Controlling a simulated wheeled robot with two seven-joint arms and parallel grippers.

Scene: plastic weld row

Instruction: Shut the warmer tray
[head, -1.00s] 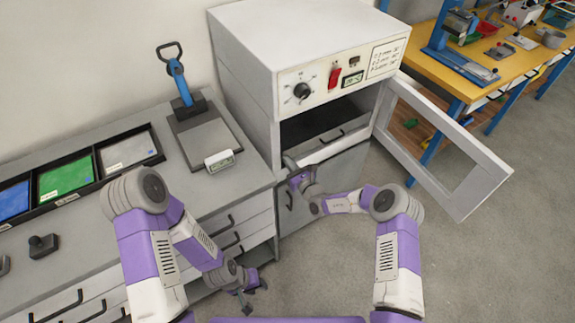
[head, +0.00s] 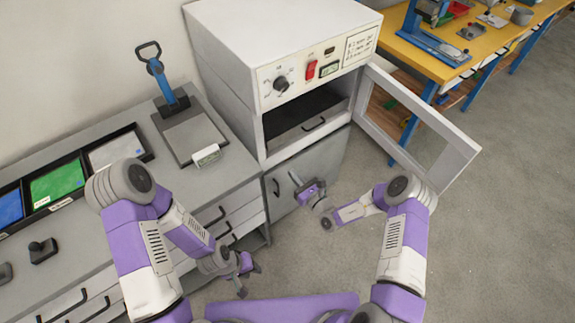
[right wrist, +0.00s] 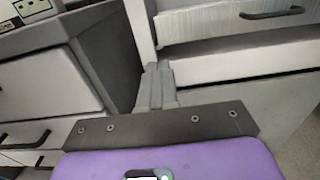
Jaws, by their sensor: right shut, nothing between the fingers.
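The warmer (head: 262,72) is a white cabinet with a control panel and an open chamber. Its tray (head: 300,133), with a dark handle on the light front, sits low in the chamber opening. I cannot tell whether it is fully in. The right wrist view also shows the tray front (right wrist: 218,25) at the top right. My right gripper (head: 294,178) is shut and empty, in front of the warmer's lower panel and below the tray, apart from the tray handle. Its closed fingers (right wrist: 156,85) show in the right wrist view. My left gripper (head: 250,280) is open and empty, low beside the counter drawers.
The warmer's framed door (head: 437,125) stands wide open to the right. A grey counter (head: 215,185) with a press (head: 190,135) and coloured bins (head: 57,183) is at left. A yellow workbench (head: 415,45) stands at the back right. Floor in front is clear.

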